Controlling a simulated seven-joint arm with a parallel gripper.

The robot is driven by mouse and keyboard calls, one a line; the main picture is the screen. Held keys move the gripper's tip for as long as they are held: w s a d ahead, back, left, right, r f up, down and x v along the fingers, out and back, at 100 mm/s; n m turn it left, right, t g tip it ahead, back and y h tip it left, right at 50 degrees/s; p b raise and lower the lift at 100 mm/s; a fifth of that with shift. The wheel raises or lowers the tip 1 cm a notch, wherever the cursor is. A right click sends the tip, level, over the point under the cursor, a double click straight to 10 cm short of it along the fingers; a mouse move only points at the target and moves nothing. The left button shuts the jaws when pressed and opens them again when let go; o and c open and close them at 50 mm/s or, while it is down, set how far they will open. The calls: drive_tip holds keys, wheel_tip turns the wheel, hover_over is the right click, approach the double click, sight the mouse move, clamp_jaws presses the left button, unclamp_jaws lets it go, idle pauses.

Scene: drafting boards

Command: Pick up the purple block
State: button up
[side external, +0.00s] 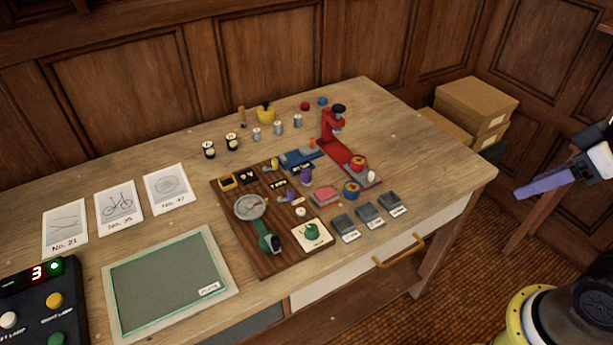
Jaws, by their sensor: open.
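Two small purple pieces are on the dark wooden board (236,207) on the table. One upright purple piece (306,177) is near the board's right edge, and a smaller purple piece (289,196) lies left of and nearer than it. They are too small to tell which is the block. My gripper (548,172) is at the right edge of the side external view, off to the right of the table and far from both pieces. It is open and seems empty. It is partly cut off by the frame, and a long violet part shows on it.
A red stand (336,140) rises behind the board's right side. Grey blocks (368,214) sit to its front right. A round gauge (250,206), a yellow pot (266,114), a green-grey mat (165,280), cards (117,208) and a button box (40,305) crowd the table.

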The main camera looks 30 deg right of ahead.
drive_tip(key=w+r+m, duration=1)
drive_tip(key=r+m, duration=0.1)
drive_tip(key=r, duration=0.1)
drive_tip(key=m+g, duration=0.6)
drive_tip(key=m, duration=0.1)
hover_over(307, 170)
wheel_tip(307, 170, down, 32)
drive_tip(key=shift+s+d+r, duration=0.1)
drive_tip(key=shift+r, duration=0.05)
drive_tip(key=shift+a+f, duration=0.2)
drive_tip(key=shift+f, duration=2.65)
drive_tip(key=shift+c, duration=0.3)
